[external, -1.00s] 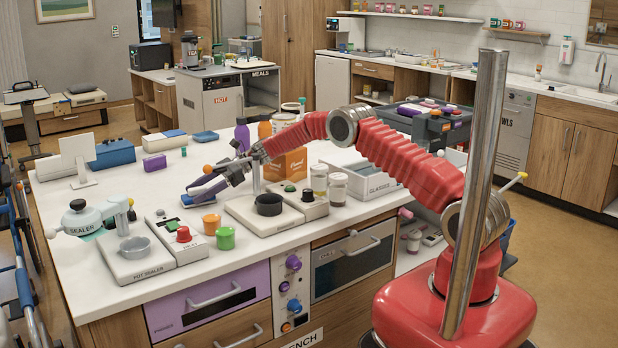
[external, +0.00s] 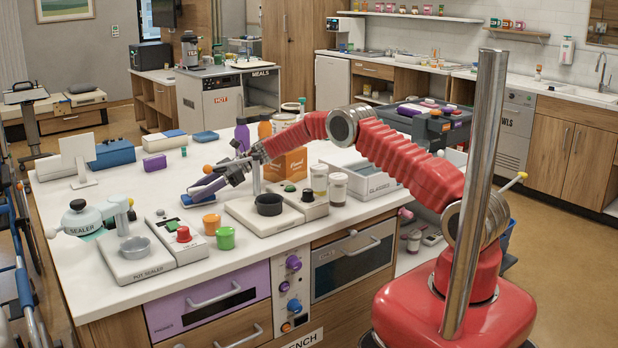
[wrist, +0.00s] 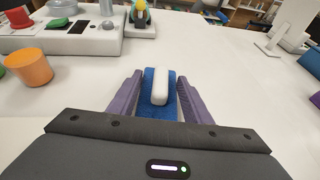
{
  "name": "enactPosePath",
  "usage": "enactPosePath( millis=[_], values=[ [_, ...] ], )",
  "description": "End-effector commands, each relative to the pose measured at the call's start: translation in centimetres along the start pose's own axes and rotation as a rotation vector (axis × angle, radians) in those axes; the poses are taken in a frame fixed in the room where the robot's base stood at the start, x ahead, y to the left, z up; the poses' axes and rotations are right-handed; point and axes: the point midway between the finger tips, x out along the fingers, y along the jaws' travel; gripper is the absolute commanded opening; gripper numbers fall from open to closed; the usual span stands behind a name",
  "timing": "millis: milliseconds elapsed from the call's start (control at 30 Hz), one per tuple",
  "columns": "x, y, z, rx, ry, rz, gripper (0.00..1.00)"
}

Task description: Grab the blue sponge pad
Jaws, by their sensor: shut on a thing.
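The blue sponge pad (wrist: 158,112) has a pale raised strip along its top. In the wrist view it sits between the two purple fingers of my gripper (wrist: 158,82), which are shut on it. In the external view my gripper (external: 205,187) is low over the white bench top, and the blue pad (external: 190,200) shows only in part beneath the fingers. The pad looks to be at or very near the bench surface; I cannot tell whether it is touching it.
An orange cup (external: 211,224) and a green cup (external: 225,238) stand close in front. The pot sealer (external: 130,262) is at front left. A purple bottle (external: 242,134) and an orange box (external: 291,163) stand behind.

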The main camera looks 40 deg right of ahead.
Motion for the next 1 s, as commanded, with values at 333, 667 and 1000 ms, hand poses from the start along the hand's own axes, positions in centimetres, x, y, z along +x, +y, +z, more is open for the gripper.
enactPosePath(
  millis=[333,667,1000],
  values=[
    [-0.1,0.0,0.2,-0.001,0.000,0.000,0.23],
    [-1.6,-0.1,3.8,-0.004,0.000,-0.001,0.23],
    [-3.5,-0.1,8.6,-0.003,0.000,0.000,0.23]
  ],
)
